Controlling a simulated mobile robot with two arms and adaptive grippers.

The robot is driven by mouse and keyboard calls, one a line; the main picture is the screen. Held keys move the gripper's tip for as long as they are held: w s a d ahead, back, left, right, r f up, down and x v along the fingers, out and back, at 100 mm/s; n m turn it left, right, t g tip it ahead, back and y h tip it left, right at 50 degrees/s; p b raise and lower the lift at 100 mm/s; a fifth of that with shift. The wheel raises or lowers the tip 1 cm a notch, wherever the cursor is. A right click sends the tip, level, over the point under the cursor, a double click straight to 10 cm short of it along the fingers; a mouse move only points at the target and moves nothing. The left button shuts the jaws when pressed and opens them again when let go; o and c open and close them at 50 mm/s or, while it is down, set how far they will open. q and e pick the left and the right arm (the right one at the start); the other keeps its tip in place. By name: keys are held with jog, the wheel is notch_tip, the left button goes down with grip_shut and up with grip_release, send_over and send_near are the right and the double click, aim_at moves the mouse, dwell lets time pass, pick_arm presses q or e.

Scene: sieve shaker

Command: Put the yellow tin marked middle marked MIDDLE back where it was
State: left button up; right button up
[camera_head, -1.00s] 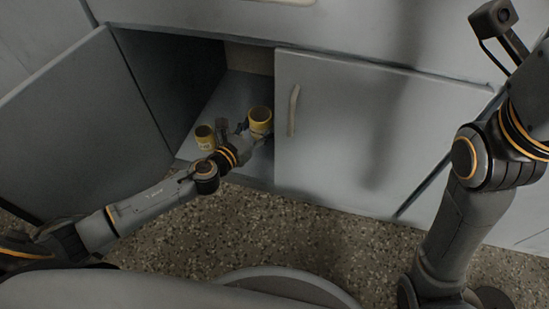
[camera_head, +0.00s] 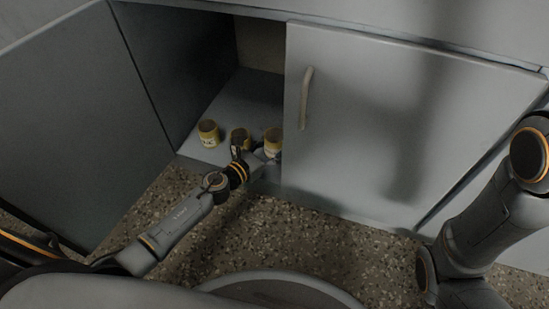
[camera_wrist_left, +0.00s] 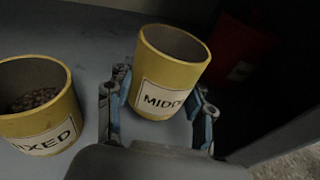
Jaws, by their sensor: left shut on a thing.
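The yellow tin marked MIDDLE (camera_wrist_left: 167,75) is between the fingers of my left gripper (camera_wrist_left: 158,108), which is shut on it. Its label faces the wrist camera. In the head view this tin (camera_head: 273,142) is the rightmost of the yellow tins, beside the closed door's edge. My left gripper (camera_head: 262,153) reaches in at the cabinet's front. I cannot tell whether the tin's base touches the shelf (camera_head: 222,108). My right gripper is out of view; only my right arm shows.
A yellow tin marked MIXED (camera_wrist_left: 38,110), with brown contents, stands left of the held tin. Another yellow tin (camera_head: 208,133) stands farther left. A dark red object (camera_wrist_left: 235,50) is behind right. The left door (camera_head: 75,130) is open; the right door (camera_head: 400,120) is closed.

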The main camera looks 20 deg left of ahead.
aim_at(275, 153)
pick_arm(q)
jog(key=shift+f+b, duration=1.55)
jog(key=shift+f, duration=0.4)
jog(key=o, duration=1.2)
jog(key=shift+r, duration=0.1)
jog(key=shift+r+p, duration=0.3)
jog(key=shift+p, duration=0.15)
jog(key=p+v, duration=0.1)
jog(key=v, duration=0.5)
jog(key=p+v, duration=0.1)
jog(key=v, duration=0.5)
jog(key=shift+f, duration=0.25)
jog(key=shift+s, duration=0.1)
